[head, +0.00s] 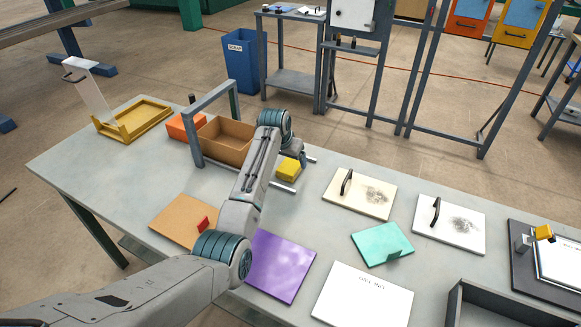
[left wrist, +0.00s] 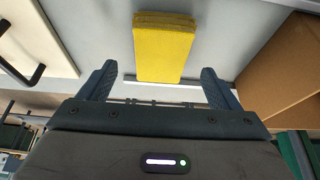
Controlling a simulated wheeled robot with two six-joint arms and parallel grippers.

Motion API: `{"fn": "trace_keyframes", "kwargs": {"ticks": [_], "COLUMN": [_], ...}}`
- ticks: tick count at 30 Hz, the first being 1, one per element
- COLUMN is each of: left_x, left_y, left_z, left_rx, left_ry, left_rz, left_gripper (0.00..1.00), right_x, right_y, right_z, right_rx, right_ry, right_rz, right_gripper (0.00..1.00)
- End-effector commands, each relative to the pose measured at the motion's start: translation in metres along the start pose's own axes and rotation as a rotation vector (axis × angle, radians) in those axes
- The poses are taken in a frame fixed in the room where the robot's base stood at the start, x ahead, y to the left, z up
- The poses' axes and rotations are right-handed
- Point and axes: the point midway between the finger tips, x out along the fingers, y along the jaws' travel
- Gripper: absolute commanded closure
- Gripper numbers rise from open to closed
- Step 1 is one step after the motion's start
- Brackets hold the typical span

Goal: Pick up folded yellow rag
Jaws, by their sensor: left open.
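In the left wrist view the rag (left wrist: 163,50) is a flat, layered yellow block on the table. My left gripper (head: 304,160) is just beyond the rag in the head view, partly hidden by its own wrist. In the left wrist view the left gripper (left wrist: 158,85) is open, with the rag ahead between the lines of its two fingers. Nothing is held. My right gripper is not in view.
A cream board with a black handle (head: 345,202) lies to the right. Purple (head: 280,266) and teal (head: 383,243) sheets lie nearer. Bare table surrounds the rag's right side.

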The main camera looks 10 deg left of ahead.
Motion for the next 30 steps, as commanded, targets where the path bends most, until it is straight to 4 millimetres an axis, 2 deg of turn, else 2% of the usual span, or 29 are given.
{"fn": "trace_keyframes", "kwargs": {"ticks": [2,4,9,30], "left_x": [0.01,0.02,0.031,0.036], "left_y": [0.0,0.0,0.0,0.0], "left_z": [0.001,0.001,0.001,0.003], "left_rx": [0.0,0.0,0.0,0.0], "left_ry": [-0.004,-0.003,0.0,-0.001], "left_rz": [0.001,0.0,0.0,0.0], "left_gripper": [0.15,0.15,0.15,0.15], "right_x": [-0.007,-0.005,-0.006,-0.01], "right_y": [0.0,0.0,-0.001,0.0], "right_z": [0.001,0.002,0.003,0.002], "right_rx": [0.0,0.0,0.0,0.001], "right_ry": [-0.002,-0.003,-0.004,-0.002], "right_rz": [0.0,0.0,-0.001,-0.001], "right_gripper": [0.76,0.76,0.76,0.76]}}
